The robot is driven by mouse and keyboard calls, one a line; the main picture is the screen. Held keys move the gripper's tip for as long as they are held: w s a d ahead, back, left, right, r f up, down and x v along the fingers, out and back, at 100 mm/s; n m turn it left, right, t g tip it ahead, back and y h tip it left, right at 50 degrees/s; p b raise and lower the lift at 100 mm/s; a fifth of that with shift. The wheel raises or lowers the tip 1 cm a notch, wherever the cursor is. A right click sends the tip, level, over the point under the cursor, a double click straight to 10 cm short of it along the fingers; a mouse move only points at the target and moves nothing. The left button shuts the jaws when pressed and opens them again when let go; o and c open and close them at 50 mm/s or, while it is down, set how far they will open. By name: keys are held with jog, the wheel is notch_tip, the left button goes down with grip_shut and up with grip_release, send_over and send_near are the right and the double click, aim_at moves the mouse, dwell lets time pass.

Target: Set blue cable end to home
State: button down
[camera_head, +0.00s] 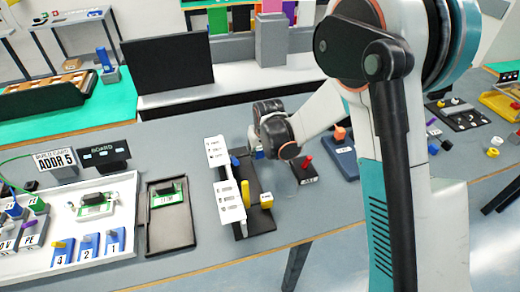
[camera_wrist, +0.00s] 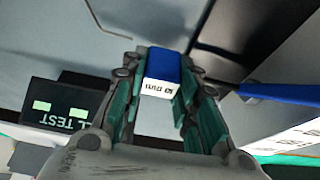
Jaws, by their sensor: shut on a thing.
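My gripper (camera_wrist: 163,72) is shut on a blue cable end (camera_wrist: 162,64) with a white labelled face; the small print on it is hard to read. In the head view my gripper (camera_head: 259,148) is above the table, just right of a dark rack with a white label strip (camera_head: 226,184). The held piece is mostly hidden there. The rack holds a blue piece (camera_head: 235,162), a tall yellow piece (camera_head: 245,193) and a yellow block (camera_head: 267,200). I cannot tell which place is the home. A long blue piece (camera_wrist: 280,93) lies at the right in the wrist view.
A dark tray with a green board (camera_head: 166,194) lies left of the rack. A white tray (camera_head: 125,254) with blue blocks is farther left. A dark block with a red knob (camera_head: 306,168) is right of my gripper. A black sign reading TEST (camera_wrist: 62,112) is in the wrist view.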

jog(key=a, duration=0.2)
jog(key=s+a, duration=0.1)
jog(key=a, duration=0.1)
jog(key=shift+s, duration=0.1)
jog(key=c, duration=1.2)
grip_release()
jog(key=shift+a, duration=0.1)
jog(key=shift+c, duration=0.2)
jog(key=shift+r, duration=0.1)
jog(key=v, duration=1.1)
jog(key=shift+s+r, duration=0.25)
jog(key=shift+r, duration=0.05)
